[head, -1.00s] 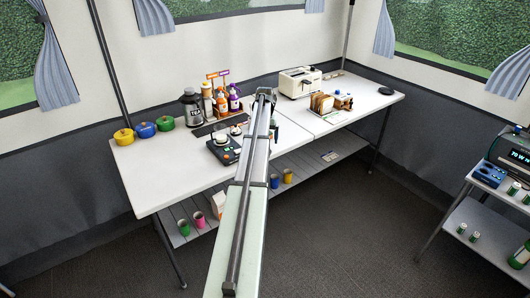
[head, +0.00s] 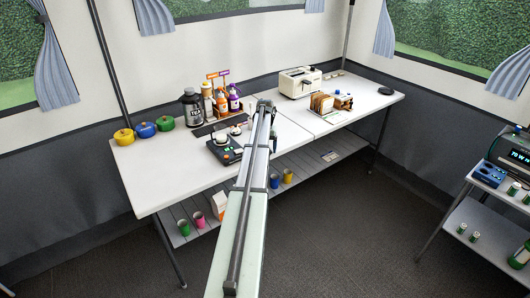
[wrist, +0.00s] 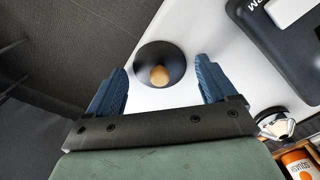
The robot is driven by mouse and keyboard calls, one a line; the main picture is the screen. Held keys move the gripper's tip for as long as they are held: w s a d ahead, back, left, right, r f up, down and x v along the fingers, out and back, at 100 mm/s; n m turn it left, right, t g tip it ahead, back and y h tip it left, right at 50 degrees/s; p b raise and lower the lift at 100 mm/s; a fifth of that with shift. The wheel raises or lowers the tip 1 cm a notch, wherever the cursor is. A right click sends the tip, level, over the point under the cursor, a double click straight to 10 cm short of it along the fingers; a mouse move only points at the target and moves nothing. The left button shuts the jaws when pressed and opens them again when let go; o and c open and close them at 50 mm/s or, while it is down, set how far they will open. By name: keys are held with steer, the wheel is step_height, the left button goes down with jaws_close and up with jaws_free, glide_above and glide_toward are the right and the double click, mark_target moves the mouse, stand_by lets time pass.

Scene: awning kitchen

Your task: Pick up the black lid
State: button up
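The black lid (wrist: 150,52) is a round dark disc with a wooden knob (wrist: 159,75). In the wrist view it lies on the white table (wrist: 185,25), close to the table edge. My gripper (wrist: 162,66) is open, with one blue finger on each side of the knob in the picture. Nothing is held between the fingers. I cannot tell the height left between the fingertips and the lid. In the head view I cannot make out the lid; my arm covers the middle of the table.
A black scale (head: 224,150) stands left of my arm; it also shows in the wrist view (wrist: 280,45). Bottles (head: 221,103) and a steel jug (head: 191,107) stand behind. A toaster (head: 300,83) and toast rack (head: 322,103) stand to the right. The table's left front is clear.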

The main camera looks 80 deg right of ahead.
steer(key=c, duration=0.9)
steer(key=shift+o, duration=0.2)
steer(key=shift+r, duration=0.1)
step_height(320, 180, up, 8)
steer(key=shift+r, duration=0.25)
steer(key=w+r+n, duration=0.5)
steer(key=w+n, duration=0.4)
steer(key=w, duration=0.1)
steer(key=w+r+n, duration=0.4)
steer(key=w+n, duration=0.5)
steer(key=w, duration=0.2)
steer(key=shift+d+r, duration=0.25)
steer(key=shift+r, duration=0.1)
